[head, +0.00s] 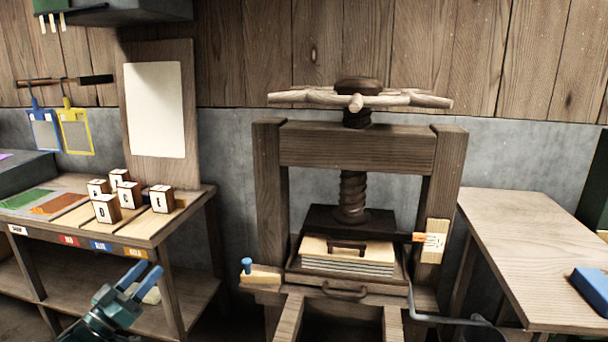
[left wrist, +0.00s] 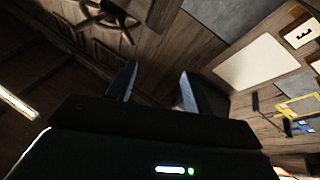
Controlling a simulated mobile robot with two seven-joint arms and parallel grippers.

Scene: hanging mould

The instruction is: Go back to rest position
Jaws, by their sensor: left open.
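My left gripper (head: 139,277) is at the lower left of the head view, in front of the left workbench. Its two blue fingers are apart with nothing between them. In the left wrist view the open fingers (left wrist: 158,88) show dark against the wooden wall. My right gripper is in neither view. A wooden screw press (head: 360,146) stands in the middle of the head view, to the right of my left gripper and apart from it.
The left workbench (head: 190,215) carries several lettered white blocks (head: 118,197). A small ledge with a blue peg (head: 247,266) juts from the press's left side. Framed screens (head: 74,130) hang at far left.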

